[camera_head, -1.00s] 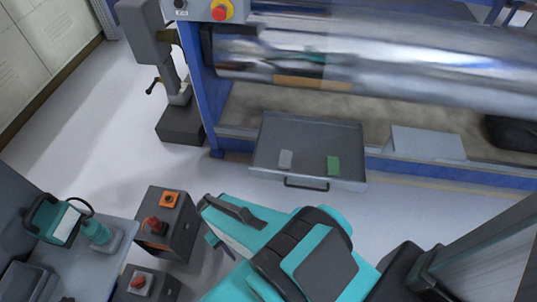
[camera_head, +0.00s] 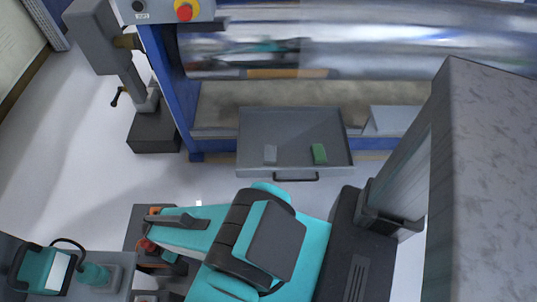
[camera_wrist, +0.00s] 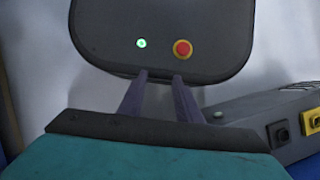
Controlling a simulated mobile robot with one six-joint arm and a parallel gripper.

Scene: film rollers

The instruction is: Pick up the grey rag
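The grey rag (camera_head: 270,154) looks like a small, flat, light grey rectangle. It lies in the left half of a grey open tray (camera_head: 300,118) at the foot of the machine in the head view. My gripper (camera_wrist: 159,75) shows in the wrist view as two dark fingers with a clear gap and nothing between them. The rag is not in the wrist view. In the head view my teal arm is folded below the tray, and its end points left, apart from the rag.
A green block (camera_head: 319,154) lies right of the rag in the tray. The tray has a front handle (camera_head: 296,179). A large shiny roller (camera_head: 400,45) spans above. A grey stand (camera_head: 153,132) is at left. A bench with teal tools (camera_head: 95,274) is lower left. Some white floor is clear.

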